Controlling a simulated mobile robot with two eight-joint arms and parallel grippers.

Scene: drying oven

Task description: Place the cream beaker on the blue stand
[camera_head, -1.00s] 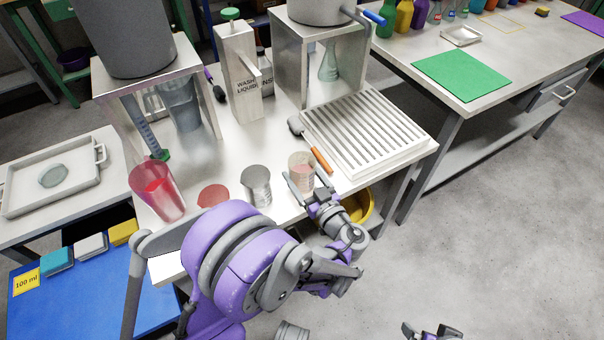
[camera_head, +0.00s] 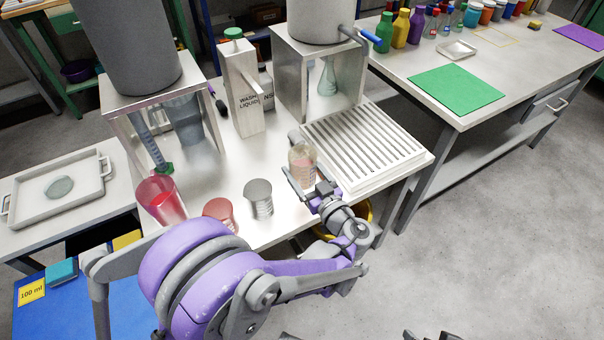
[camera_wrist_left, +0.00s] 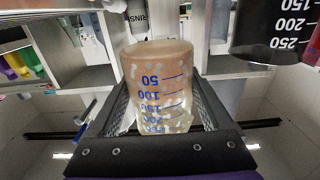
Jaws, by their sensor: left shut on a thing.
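The cream beaker (camera_head: 302,162), translucent with pinkish-cream contents, is between the fingers of my left gripper (camera_head: 307,183), which is shut on it. It appears lifted a little above the metal table, near the drain rack. In the left wrist view the beaker (camera_wrist_left: 160,85) shows blue graduation marks between both fingers. I cannot tell which part is the blue stand. Only dark tips of my right gripper (camera_head: 432,336) show at the bottom edge.
A grey beaker (camera_head: 258,198), a small red beaker (camera_head: 219,212) and a taller red beaker (camera_head: 161,200) stand left of the held one. The slatted rack (camera_head: 365,145) is at right. A tray (camera_head: 60,187) sits on the left table. A yellow bin (camera_head: 362,213) is below.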

